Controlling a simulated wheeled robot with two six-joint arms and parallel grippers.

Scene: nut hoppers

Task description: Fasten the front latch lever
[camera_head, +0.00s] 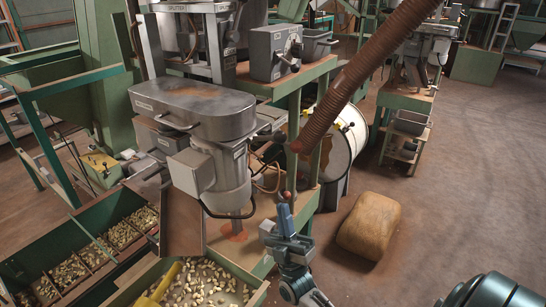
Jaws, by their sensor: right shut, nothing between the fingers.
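A grey metal machine with a rounded lid (195,108) stands at the left centre, with a cylindrical body (228,175) under it. A small reddish-brown ball knob (286,195) shows right of this body and looks like the end of a lever; its shaft and latch are too small to make out. My right gripper (285,214) is shut and empty, pointing up just below the knob. I cannot tell whether its fingertips touch the knob. My left gripper is not in view.
Green bins with nuts (122,232) and a nut tray with a yellow scoop (157,287) lie at lower left. A brown hose (365,70) hangs across the upper middle. A tan sack (369,225) lies on the floor. The floor at right is mostly clear.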

